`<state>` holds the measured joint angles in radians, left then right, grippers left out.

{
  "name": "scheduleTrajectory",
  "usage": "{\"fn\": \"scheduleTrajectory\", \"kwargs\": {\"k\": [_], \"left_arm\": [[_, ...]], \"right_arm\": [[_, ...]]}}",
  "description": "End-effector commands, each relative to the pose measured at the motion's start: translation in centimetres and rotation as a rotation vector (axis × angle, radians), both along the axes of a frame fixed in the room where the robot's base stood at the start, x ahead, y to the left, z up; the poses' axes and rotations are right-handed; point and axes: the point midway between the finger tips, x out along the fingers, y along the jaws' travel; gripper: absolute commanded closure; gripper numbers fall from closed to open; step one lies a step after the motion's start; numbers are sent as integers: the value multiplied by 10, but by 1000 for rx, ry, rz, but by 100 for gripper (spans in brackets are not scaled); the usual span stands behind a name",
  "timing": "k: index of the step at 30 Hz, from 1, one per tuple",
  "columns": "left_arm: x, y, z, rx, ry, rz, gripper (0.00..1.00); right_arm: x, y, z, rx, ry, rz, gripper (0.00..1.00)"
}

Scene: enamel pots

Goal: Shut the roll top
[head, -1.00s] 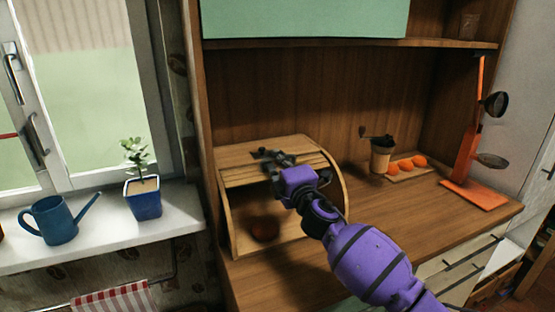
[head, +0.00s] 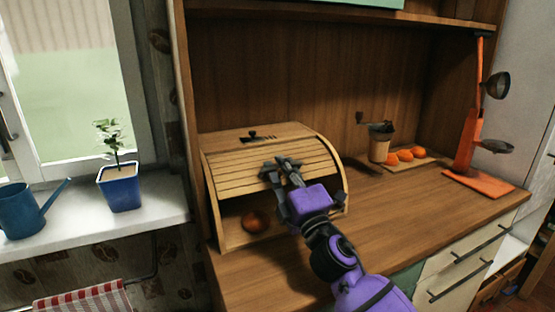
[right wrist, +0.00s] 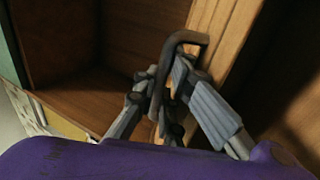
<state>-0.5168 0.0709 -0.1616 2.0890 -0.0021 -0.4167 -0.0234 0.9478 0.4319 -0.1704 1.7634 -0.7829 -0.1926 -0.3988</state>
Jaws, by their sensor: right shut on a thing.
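The wooden bread box (head: 228,236) stands on the counter against the hutch. Its slatted roll top (head: 240,164) covers the top and upper front, and the lower front is open. A round brown thing (head: 255,222) shows inside. My right gripper (head: 280,172) is at the lower front part of the slats, hiding the middle of their edge. In the right wrist view, my right gripper (right wrist: 168,100) is shut on a dark bent handle (right wrist: 184,37). My left gripper is not in view.
A pot with a dark handle (head: 380,146) and orange fruit on a board (head: 405,155) stand right of the box. An orange stand (head: 467,145) is farther right. The counter (head: 420,200) is clear in front of them. A blue planter (head: 120,187) sits on the sill.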

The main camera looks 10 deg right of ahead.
Motion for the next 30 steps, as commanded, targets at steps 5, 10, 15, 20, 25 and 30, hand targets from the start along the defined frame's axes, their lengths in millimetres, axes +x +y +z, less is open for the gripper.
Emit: {"fn": "scheduleTrajectory", "kwargs": {"k": [5, 10, 15, 20, 25, 30], "left_arm": [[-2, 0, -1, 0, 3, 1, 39], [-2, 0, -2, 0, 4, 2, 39], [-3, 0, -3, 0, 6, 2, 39], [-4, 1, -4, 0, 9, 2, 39], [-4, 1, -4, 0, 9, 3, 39], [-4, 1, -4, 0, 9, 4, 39]], "right_arm": [[-11, -4, -10, 0, 0, 0, 100], [-16, -6, -15, 0, 0, 0, 100], [-18, -6, -17, 0, -1, 0, 100], [-18, -6, -17, -1, -1, 0, 100], [-18, -6, -17, -1, -1, 0, 100], [-18, -6, -17, 0, -1, 0, 83]]}}
